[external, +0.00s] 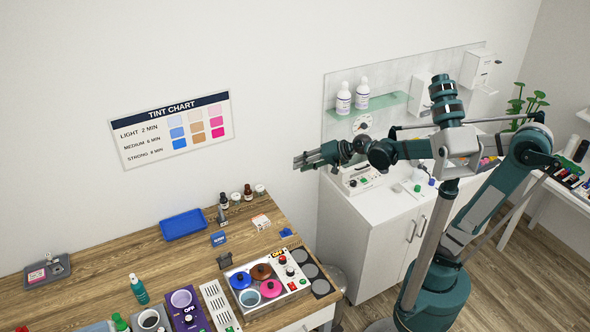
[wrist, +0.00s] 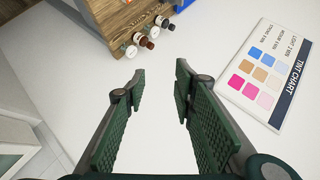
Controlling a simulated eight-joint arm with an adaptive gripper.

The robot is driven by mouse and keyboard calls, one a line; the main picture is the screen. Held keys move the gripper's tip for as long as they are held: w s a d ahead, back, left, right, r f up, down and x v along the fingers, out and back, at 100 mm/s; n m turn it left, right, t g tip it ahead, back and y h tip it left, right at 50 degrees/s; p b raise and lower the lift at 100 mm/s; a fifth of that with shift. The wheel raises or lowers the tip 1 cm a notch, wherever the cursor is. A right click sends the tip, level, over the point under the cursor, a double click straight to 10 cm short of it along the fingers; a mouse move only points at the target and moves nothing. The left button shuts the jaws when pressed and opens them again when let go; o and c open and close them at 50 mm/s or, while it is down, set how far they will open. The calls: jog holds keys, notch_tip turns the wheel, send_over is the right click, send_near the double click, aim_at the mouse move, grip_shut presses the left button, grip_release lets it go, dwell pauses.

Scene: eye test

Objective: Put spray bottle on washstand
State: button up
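A dark green bottle (external: 139,291) with a white top stands on the wooden table at the lower left of the external view; it looks like the spray bottle, though its top is too small to be sure. The white cabinet with a backsplash and a pale worktop (external: 398,212), right of the table, seems to be the washstand. My gripper (external: 301,161) is high in front of the wall, above the gap between table and cabinet, well away from the bottle. In the wrist view my gripper (wrist: 160,78) is open, with nothing between its fingers.
A glass shelf (external: 382,104) with two white bottles hangs above the cabinet.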

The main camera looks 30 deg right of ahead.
jog(key=s+d+f+n+h, duration=0.1)
jog(key=s+d+f+h, duration=0.1)
jog(key=s+d, duration=0.4)
jog(key=s+d+f+n+h, duration=0.1)
jog(key=s+d+f+h, duration=0.2)
jog(key=d, duration=1.4)
jog(key=s+d+f+n+g+h, duration=0.1)
jog(key=s+d+f+n+h, duration=0.1)
jog(key=s+d+f, duration=0.3)
jog(key=s+d+h, duration=0.1)
jog(key=s+d, duration=0.3)
jog(key=d, duration=0.2)
jog(key=shift+s+d+f, duration=0.15)
jog(key=shift+d+f, duration=0.1)
jog(key=shift+f, duration=0.1)
jog(key=o, duration=0.6)
